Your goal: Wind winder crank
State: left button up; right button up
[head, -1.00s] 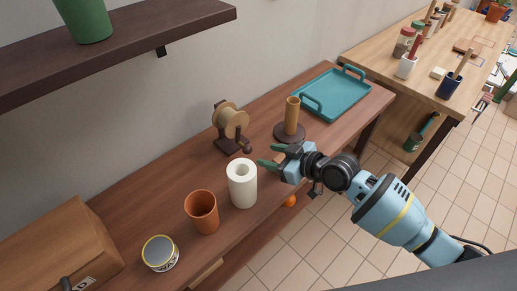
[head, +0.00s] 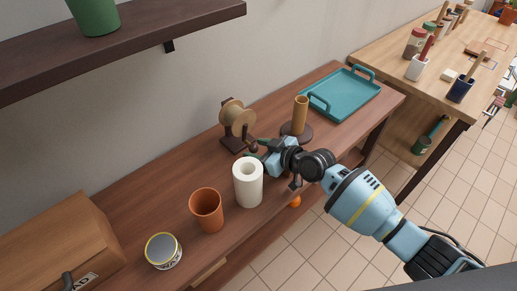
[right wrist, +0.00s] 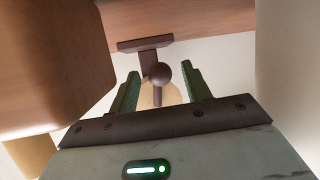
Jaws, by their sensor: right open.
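The winder (head: 237,122) stands on the brown table near the wall, with a tan spool on a dark wooden base. Its crank has a dark round knob (head: 254,146) on the near right side. My right gripper (head: 257,154) is close to the knob, partly hidden behind the paper roll. In the right wrist view, the green fingers (right wrist: 158,90) are open, one on each side of the crank knob (right wrist: 159,72), with gaps on both sides. The spool (right wrist: 158,97) shows behind the knob. My left gripper is not in view.
A white paper roll (head: 248,186) stands just in front of my right gripper. An orange cup (head: 207,211), a tin can (head: 163,252) and a wooden box (head: 62,248) are further left. A wooden post on a round base (head: 300,118) and a teal tray (head: 352,97) are at right.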

jog(key=shift+c, duration=0.3)
jog(key=c, duration=0.7)
grip_shut()
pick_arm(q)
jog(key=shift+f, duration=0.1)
pick_arm(e)
jog(key=n+h, duration=0.1)
jog(key=w+d+n+t+p, duration=0.1)
jog(key=shift+d+r+n+h+p, duration=0.25)
jog(key=shift+n+h+p, duration=0.05)
jog(key=shift+n+h, duration=0.1)
jog(key=shift+w+d+r+n+t+h+p, duration=0.1)
jog(key=shift+w+d+n+t+h+p, duration=0.35)
jog(key=shift+n+h, duration=0.2)
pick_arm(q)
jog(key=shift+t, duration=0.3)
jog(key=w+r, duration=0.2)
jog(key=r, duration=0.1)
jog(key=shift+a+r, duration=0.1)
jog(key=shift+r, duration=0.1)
pick_arm(e)
jog(key=shift+s, duration=0.1)
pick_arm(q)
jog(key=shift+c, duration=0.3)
pick_arm(e)
jog(key=shift+n, duration=0.25)
